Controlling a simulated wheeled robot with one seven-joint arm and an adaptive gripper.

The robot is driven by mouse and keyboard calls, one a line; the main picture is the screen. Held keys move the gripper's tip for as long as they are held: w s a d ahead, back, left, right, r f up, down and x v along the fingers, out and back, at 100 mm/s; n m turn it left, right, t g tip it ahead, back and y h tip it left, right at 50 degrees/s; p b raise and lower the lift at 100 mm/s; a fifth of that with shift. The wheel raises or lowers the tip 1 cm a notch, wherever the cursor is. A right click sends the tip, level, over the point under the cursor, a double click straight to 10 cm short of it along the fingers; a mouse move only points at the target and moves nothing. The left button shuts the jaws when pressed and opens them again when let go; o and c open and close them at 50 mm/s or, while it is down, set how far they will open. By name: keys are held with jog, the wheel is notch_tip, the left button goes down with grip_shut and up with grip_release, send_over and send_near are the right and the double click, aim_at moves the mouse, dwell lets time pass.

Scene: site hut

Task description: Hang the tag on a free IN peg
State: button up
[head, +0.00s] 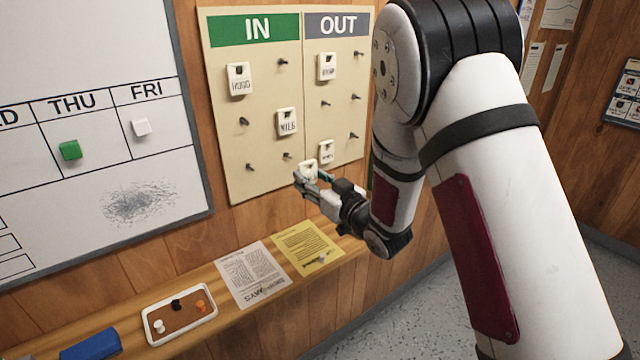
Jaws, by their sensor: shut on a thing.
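The peg board (225,140) has a green IN half on the left and a grey OUT half on the right. My gripper (307,181) is in front of the board's lower edge, near the IN/OUT divide, shut on a white tag (308,169). Its fingers partly cover the tag, and I cannot read its name. Under IN, a HUGO tag (239,79) hangs upper left and another tag (287,123) hangs middle right. Bare IN pegs show at upper right (282,62), middle left (243,121), lower left (249,167) and lower right (287,155).
Under OUT hang an upper tag (327,67) and a lower tag (326,151), close to my gripper. A ledge below holds a white-rimmed tray (152,341), a blue block (90,344), a white sheet (252,276) and a yellow sheet (307,246). A whiteboard (90,60) is on the left.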

aim_at(286, 164)
jog(key=shift+f+b+x, duration=0.2)
jog(key=shift+b+x, duration=0.8)
jog(key=shift+x, duration=1.1)
jog(key=shift+f+b+x, duration=0.15)
jog(key=shift+b+x, duration=0.85)
jog(key=shift+x, duration=1.1)
jog(key=shift+f, duration=0.15)
jog(key=o, duration=1.1)
jog(key=shift+c, duration=0.2)
